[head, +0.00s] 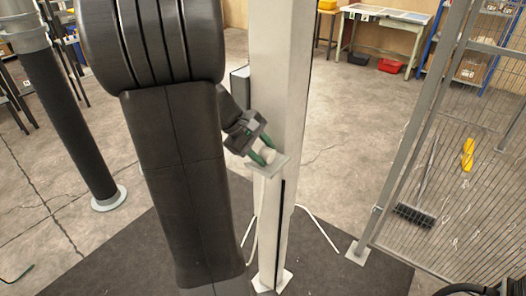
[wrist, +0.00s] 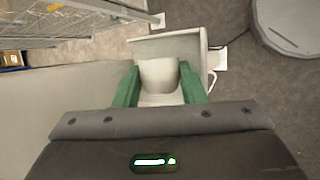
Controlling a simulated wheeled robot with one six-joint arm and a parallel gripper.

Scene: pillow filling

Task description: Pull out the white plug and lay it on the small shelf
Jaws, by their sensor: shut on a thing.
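My gripper (head: 261,152) has its two green fingers closed around the white plug (head: 268,156). The plug also shows in the wrist view (wrist: 158,74), between the fingers (wrist: 158,84). The small shelf (head: 269,171) is a pale plate on the front of the white post (head: 281,70). The plug is right over the shelf; I cannot tell whether it touches it. The shelf also shows in the wrist view (wrist: 165,46), around and beyond the plug. The fingers hide the sides of the plug. No socket can be made out.
A grey box (head: 240,85) is on the post's left side. White cables (head: 318,228) lie at the post's foot on the dark mat (head: 330,268). A mesh fence (head: 455,160) stands at the right, with a broom (head: 415,214) behind it.

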